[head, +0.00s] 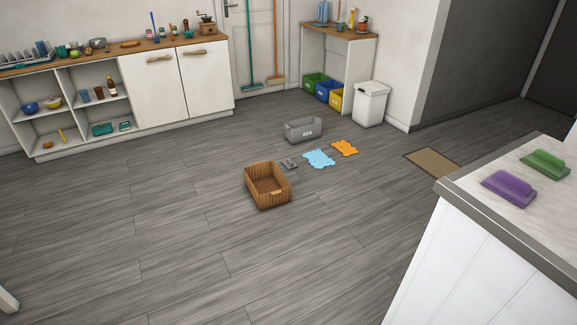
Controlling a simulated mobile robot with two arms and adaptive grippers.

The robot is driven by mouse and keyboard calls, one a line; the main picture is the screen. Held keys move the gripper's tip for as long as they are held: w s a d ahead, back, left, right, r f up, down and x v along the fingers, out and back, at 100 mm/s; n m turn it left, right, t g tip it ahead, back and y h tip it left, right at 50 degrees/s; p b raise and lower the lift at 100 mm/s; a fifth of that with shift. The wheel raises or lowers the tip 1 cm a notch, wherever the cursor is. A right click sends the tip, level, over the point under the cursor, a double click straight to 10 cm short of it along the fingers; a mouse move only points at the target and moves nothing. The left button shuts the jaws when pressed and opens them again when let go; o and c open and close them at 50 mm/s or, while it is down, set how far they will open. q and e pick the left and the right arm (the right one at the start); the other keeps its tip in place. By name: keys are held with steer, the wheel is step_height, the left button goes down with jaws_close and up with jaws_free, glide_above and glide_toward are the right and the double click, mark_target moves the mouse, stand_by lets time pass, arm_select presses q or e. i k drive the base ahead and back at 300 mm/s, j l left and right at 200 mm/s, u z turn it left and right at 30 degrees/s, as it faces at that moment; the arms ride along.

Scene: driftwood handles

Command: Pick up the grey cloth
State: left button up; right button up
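A small grey item that looks like the grey cloth (288,163) lies on the floor in the middle of the head view. It sits just behind the wicker basket (268,196) and in front of a grey bin (303,130). A light blue cloth (318,158) lies flat just to its right, and an orange cloth (345,148) lies beyond that. The grey item is small, and its exact shape is hard to make out against the grey floor. Neither of my grippers shows in this view.
Kitchen cabinets (153,82) line the back left. A white bin (370,104) and a doormat (432,162) are at right. Floor in front is clear.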

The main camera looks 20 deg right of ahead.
mark_target(290, 164)
steer(key=i+l+z, duration=0.3)
steer(key=i, duration=0.8)
steer(key=i+j+z, duration=0.15)
steer(key=i+z, duration=0.15)
steer(key=i, duration=0.8)
steer(key=i+l+z, duration=0.15)
steer(key=i+z, duration=0.6)
steer(key=z, duration=0.2)
steer(key=i+z, duration=0.45)
steer(key=i+l, duration=0.1)
steer(key=i, duration=0.85)
steer(key=i+u, duration=0.2)
steer(key=u, duration=0.25)
steer(key=i+u, duration=0.25)
steer(key=u, duration=0.25)
steer(key=i+l+u, duration=0.1)
steer(key=u, duration=0.35)
steer(key=i+l+u, duration=0.25)
steer(key=u, duration=0.2)
